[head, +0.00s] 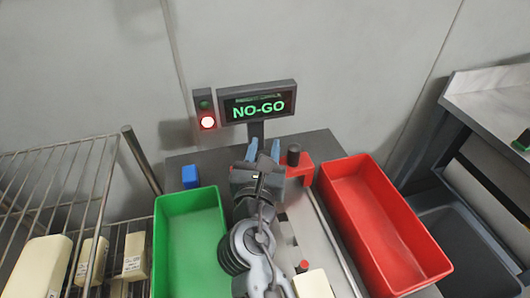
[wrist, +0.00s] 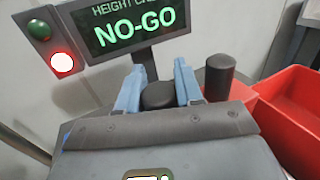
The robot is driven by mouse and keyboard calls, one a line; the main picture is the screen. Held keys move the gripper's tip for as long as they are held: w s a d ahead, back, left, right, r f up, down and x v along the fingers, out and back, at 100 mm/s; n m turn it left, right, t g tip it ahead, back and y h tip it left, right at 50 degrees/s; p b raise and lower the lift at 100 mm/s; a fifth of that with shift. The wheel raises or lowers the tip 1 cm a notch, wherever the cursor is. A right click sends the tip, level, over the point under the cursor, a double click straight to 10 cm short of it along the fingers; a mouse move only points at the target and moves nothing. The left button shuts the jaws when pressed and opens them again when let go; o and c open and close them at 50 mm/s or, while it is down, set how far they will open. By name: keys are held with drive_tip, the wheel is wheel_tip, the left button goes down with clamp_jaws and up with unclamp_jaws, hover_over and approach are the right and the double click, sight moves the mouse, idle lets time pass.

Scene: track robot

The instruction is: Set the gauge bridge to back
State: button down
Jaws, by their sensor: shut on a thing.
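The red gauge bridge (head: 302,169) stands at the far end of the metal track (head: 320,235), with one dark upright knob (head: 293,155) showing on its right. In the wrist view, the red bridge (wrist: 241,92) and that knob (wrist: 220,76) are right of my gripper. My gripper (head: 264,150) has pale blue fingers, which also show in the wrist view (wrist: 157,84). They are shut on a second dark knob (wrist: 158,96) between them. My arm hides most of the bridge's left part and some of the track.
A green bin (head: 188,245) stands left and a red bin (head: 385,225) right of the track. The display (head: 258,103) reads NO-GO, with the red lamp (head: 207,122) lit. A blue block (head: 190,176) and a cream block (head: 312,284) are nearby. A wire rack (head: 60,200) holds cream blocks.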

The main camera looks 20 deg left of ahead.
drive_tip(key=c, duration=1.2)
unclamp_jaws()
drive_tip(key=shift+w+a+r, duration=0.1)
drive_tip(key=shift+w+r, duration=0.05)
drive_tip(key=shift+r, duration=0.5)
drive_tip(key=o, duration=0.4)
drive_tip(key=shift+f, duration=0.35)
drive_tip(key=shift+o, duration=0.2)
drive_tip(key=v, duration=0.7)
drive_tip(key=shift+s+b, duration=0.3)
drive_tip(key=shift+s, duration=0.1)
